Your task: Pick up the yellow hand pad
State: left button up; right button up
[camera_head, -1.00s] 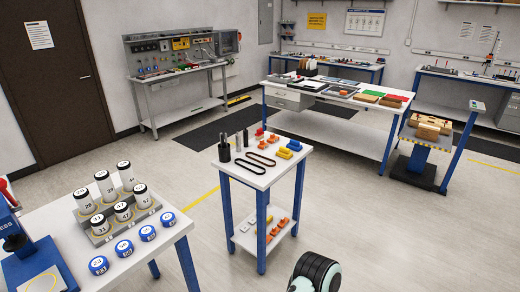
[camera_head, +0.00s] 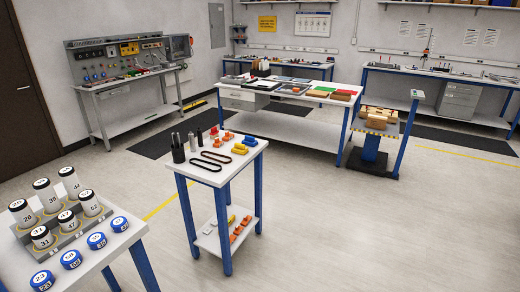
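Small yellow pieces (camera_head: 240,149) lie at the right edge of the top of the small blue-legged table (camera_head: 213,174), near the middle of the head view. They are too small for me to tell whether one is the yellow hand pad. Another yellow piece (camera_head: 230,218) sits on that table's lower shelf beside orange ones. Neither of my grippers shows in the head view.
The small table also holds black belts (camera_head: 212,161), black cylinders (camera_head: 178,148) and orange pieces (camera_head: 227,136). A white table (camera_head: 98,256) with numbered bottles and blue caps stands front left. A long workbench (camera_head: 290,128) stands behind. The floor front right is clear.

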aim_at(239, 148)
jog(key=u, duration=0.3)
jog(key=i+l+u, duration=0.45)
jog(key=i+l, duration=1.35)
jog(key=i, duration=0.15)
